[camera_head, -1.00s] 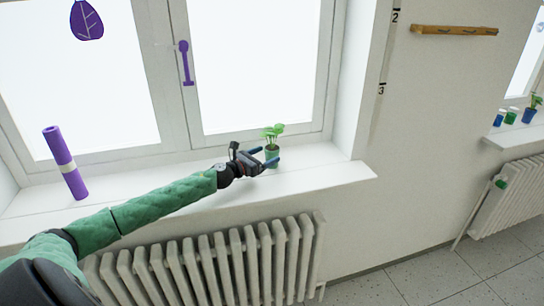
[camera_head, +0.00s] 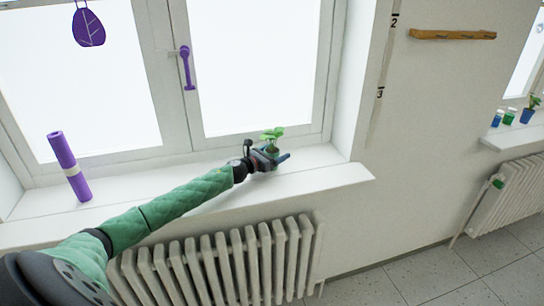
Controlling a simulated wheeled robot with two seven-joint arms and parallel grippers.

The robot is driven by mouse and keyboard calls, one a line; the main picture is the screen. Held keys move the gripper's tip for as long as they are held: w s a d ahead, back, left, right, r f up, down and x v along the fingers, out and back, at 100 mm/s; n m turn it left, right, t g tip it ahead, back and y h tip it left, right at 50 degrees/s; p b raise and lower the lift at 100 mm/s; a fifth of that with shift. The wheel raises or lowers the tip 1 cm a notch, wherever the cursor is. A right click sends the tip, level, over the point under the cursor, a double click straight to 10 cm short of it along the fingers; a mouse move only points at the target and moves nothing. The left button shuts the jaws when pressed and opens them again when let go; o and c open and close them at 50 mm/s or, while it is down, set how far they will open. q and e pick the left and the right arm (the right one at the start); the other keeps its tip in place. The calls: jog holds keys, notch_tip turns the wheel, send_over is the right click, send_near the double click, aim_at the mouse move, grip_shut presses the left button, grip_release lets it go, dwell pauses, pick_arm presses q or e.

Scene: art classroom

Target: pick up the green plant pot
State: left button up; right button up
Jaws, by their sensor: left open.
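The green plant pot (camera_head: 274,151) stands upright on the window sill, with a leafy green plant (camera_head: 272,134) rising from it. My left gripper (camera_head: 277,158) is at the pot, its fingers open on either side of it. The gripper hides part of the pot, and I cannot tell whether the fingers touch it. My right gripper is not in view.
The white sill (camera_head: 325,178) runs under the window, with a purple roll (camera_head: 70,166) standing at its left. A radiator (camera_head: 220,266) is below. Bare sill lies right of the pot. Another sill at far right holds small jars and a blue pot (camera_head: 527,116).

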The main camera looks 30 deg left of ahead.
pick_arm(q)
jog(key=shift+c, duration=0.4)
jog(key=c, duration=1.1)
jog(key=shift+c, duration=0.3)
